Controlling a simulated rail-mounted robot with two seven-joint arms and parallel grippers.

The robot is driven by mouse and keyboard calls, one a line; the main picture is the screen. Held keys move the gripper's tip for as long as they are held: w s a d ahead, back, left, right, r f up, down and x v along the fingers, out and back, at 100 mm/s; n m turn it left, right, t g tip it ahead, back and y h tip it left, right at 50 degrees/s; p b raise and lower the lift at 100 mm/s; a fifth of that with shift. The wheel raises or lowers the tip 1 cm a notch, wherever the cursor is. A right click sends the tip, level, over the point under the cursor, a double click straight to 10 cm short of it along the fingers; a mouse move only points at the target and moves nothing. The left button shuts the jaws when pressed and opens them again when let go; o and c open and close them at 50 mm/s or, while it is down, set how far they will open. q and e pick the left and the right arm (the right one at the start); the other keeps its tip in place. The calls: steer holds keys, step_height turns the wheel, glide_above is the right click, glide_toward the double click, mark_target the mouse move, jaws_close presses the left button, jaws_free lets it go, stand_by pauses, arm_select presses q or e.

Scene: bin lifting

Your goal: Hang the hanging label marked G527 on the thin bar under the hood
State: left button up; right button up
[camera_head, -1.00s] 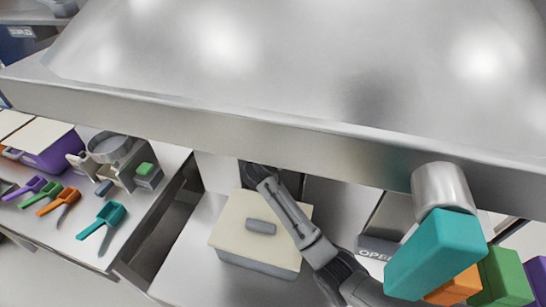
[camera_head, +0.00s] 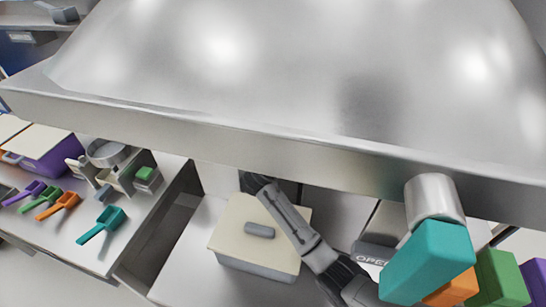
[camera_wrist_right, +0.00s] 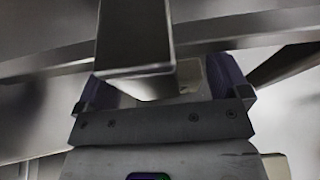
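The large metal hood (camera_head: 260,85) fills the upper head view and hides what lies under its front edge. My right arm comes up from the lower right, and its far end goes under the hood edge, so the gripper is hidden there. In the right wrist view my right gripper (camera_wrist_right: 165,85) has purple finger pads set apart on either side. A grey metal beam end (camera_wrist_right: 135,45) covers much of the space between them. A pale patch shows behind the beam, but I cannot tell what it is. No G527 marking is readable, and the thin bar cannot be made out. My left gripper is out of view.
A cream-lidded bin (camera_head: 240,215) stands below the hood beside my right arm. Teal (camera_head: 430,262), orange and green blocks crowd the right, near a metal cylinder (camera_head: 433,195). Coloured scoops (camera_head: 103,224) lie on the left counter.

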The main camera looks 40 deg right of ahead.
steer(key=shift+o, duration=0.4)
steer(key=p+v, duration=0.2)
steer(key=v, duration=1.2)
steer(key=shift+p, duration=0.3)
steer(key=shift+d, duration=0.1)
